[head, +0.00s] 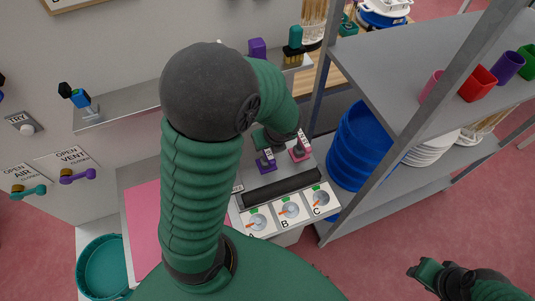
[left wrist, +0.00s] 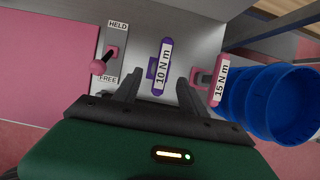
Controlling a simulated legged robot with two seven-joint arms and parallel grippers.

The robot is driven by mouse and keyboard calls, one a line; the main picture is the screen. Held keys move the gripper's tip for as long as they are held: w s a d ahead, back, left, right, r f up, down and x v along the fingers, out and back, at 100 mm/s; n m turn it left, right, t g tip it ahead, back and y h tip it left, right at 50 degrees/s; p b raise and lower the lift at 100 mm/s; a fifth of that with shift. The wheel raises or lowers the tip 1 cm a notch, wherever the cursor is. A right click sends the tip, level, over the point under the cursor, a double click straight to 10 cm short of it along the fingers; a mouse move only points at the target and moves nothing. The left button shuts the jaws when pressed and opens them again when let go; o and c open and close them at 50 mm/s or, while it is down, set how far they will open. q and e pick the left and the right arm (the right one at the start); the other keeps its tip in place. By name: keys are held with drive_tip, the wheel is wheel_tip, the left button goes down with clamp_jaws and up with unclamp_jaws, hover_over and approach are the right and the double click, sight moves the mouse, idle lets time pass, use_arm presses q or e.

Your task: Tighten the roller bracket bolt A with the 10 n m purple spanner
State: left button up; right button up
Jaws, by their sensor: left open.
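The purple spanner (head: 265,160) stands on the grey bench panel, its label reading 10 N m in the left wrist view (left wrist: 162,68). My left gripper (left wrist: 160,86) is open, with one finger on each side of the purple spanner's lower end; I cannot tell whether they touch it. In the head view my left arm hides much of that area. A white panel marked A (head: 258,221) sits at the bench front, beside panels B and C, below a dark roller (head: 283,188). I cannot make out bolt A itself. My right gripper (head: 425,272) is at lower right; its jaw state is unclear.
A pink 15 N m spanner (left wrist: 218,88) stands just right of the purple one. A pink-knobbed lever (left wrist: 98,66) between HELD and FREE labels is to the left. Blue bins (head: 358,145) and a grey shelf rack (head: 410,75) crowd the right side.

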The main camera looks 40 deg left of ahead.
sight(267, 150)
use_arm(q)
drive_tip(key=x, duration=0.2)
drive_tip(key=w+x, duration=0.1)
drive_tip(key=x, duration=0.2)
drive_tip(key=shift+a+r+b, duration=0.1)
drive_tip(key=shift+b, duration=0.2)
wheel_tip(267, 150, down, 3)
drive_tip(key=shift+a+f+b, duration=0.15)
drive_tip(key=shift+b, duration=0.15)
drive_tip(key=shift+w+f, duration=0.15)
drive_tip(key=shift+f, duration=0.1)
drive_tip(key=shift+w+a+f, duration=0.1)
drive_tip(key=shift+a, duration=0.25)
drive_tip(key=shift+c, duration=0.7)
drive_tip(key=shift+a, duration=0.25)
drive_tip(key=c, duration=0.5)
drive_tip(key=shift+d, duration=0.1)
clamp_jaws()
drive_tip(key=shift+d, duration=0.2)
use_arm(e)
drive_tip(key=shift+x, duration=1.05)
drive_tip(key=shift+w, duration=0.2)
